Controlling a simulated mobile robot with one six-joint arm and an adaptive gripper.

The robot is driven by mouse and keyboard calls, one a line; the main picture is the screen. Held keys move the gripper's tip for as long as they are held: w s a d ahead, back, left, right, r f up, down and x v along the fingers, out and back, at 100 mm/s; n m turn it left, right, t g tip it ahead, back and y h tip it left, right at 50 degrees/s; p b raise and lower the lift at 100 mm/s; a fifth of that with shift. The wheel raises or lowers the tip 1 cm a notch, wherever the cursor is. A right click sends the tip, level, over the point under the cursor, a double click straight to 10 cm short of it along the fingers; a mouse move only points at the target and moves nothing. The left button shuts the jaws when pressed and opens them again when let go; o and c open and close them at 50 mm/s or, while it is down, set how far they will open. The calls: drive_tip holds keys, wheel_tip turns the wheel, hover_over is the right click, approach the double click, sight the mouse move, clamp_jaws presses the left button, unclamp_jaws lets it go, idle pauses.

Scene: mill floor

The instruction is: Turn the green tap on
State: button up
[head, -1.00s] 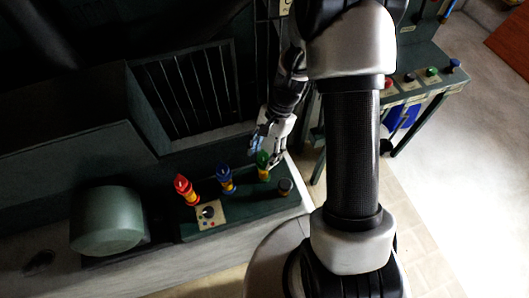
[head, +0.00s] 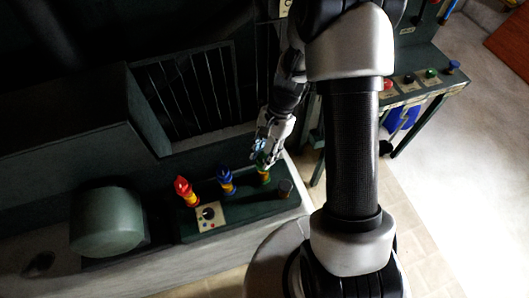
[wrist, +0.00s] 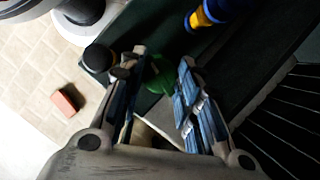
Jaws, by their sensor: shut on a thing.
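The green tap (head: 264,161), with a yellow body, stands on a dark green bench top at the right end of a row of three taps. My gripper (head: 264,150) reaches down to it from behind and above. In the wrist view the green handle (wrist: 160,76) lies between the two blue-padded fingers of my gripper (wrist: 161,65), which are shut on it. Part of the handle is dark and hidden by the fingers, so its exact angle is hard to tell.
A blue tap (head: 225,180) and a red tap (head: 184,190) stand to the left, with a cream dial plate (head: 209,216) in front. A dark knob (head: 285,188) is close on the right. A reddish block (wrist: 68,100) lies on the tiled floor.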

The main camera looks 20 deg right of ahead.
drive_tip(key=shift+r+n+g+h+p, duration=0.15)
drive_tip(key=shift+n+g+h+p, duration=0.2)
drive_tip(key=shift+n+p, duration=0.6)
drive_tip(key=shift+w+n, duration=0.1)
drive_tip(key=shift+n, duration=0.45)
drive_tip(key=shift+g, duration=0.25)
drive_tip(key=o, duration=1)
drive_tip(key=shift+o, duration=0.2)
drive_tip(key=v, duration=1.1)
drive_tip(key=shift+d+r, duration=0.15)
drive_tip(key=shift+r, duration=0.25)
